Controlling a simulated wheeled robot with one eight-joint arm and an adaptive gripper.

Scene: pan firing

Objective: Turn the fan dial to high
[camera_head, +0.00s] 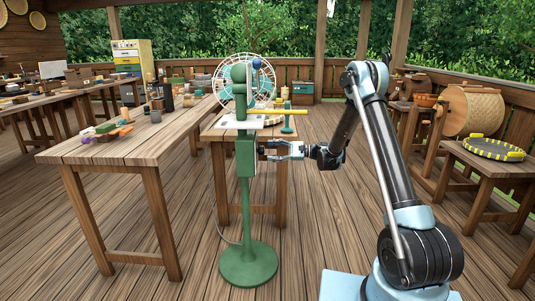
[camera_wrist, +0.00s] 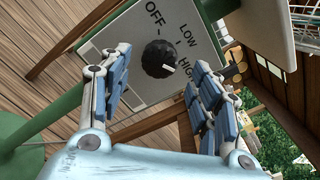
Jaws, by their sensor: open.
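The green pedestal fan (camera_head: 238,95) stands at the middle in the head view. Its grey control panel (camera_wrist: 115,45) fills the upper middle of the wrist view, with the labels OFF, LOW and HIGH. The black fan dial (camera_wrist: 156,55) sits on this panel, and its white mark points to the lower right, on the HIGH side. My gripper (camera_head: 267,150) is open in front of the control box (camera_head: 246,153). In the wrist view its blue fingers are apart, one to each side of the dial, with no clear contact. The dial is hidden in the head view.
A wooden table (camera_head: 125,153) with small coloured items stands to the left. Another table (camera_head: 272,130) is behind the fan. A stool (camera_head: 490,168) with a yellow-black rimmed tray stands at the right. The plank floor is open around the fan's round base (camera_head: 248,265).

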